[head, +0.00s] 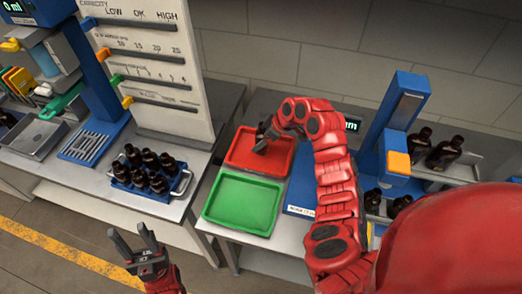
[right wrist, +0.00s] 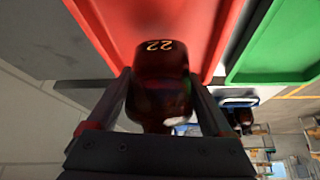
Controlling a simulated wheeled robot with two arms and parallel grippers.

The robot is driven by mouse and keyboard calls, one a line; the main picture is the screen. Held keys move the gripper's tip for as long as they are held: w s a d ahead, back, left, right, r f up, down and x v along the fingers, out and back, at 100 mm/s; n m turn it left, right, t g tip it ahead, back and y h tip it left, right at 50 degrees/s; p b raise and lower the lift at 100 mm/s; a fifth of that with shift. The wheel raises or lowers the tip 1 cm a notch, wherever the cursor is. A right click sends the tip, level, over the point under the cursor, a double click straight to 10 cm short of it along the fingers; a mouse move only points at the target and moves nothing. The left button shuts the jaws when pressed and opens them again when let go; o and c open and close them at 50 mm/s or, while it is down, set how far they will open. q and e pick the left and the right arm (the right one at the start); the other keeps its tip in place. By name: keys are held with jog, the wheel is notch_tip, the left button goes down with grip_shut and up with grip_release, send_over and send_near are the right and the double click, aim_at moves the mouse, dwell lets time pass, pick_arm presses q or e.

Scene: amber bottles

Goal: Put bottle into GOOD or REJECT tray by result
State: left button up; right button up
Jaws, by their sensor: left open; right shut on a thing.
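An amber bottle (right wrist: 160,85) marked "22" is between the two fingers of my right gripper in the right wrist view. My right gripper (head: 263,140) is shut on it over the red tray (head: 276,168); the head view barely shows the bottle there. In the right wrist view the red tray (right wrist: 120,22) lies right beyond the bottle; I cannot tell whether they touch. The empty green tray (head: 241,204) is in front of the red one. My left gripper (head: 137,243) is open and empty at the lower left, over the floor.
A blue rack of dark bottles (head: 150,172) stands on the left bench. A white board with sliders (head: 150,60) rises behind it. A blue device with an orange block (head: 398,162) and more dark bottles (head: 444,152) are to the right of my right arm.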

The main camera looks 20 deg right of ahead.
jog(key=shift+w+a, duration=0.1)
jog(key=shift+w, duration=0.2)
notch_tip(320, 180, down, 4)
jog(key=shift+w+r+b, duration=0.15)
jog(key=shift+r+b, duration=0.05)
jog(key=shift+b, duration=0.35)
jog(key=shift+r, duration=0.1)
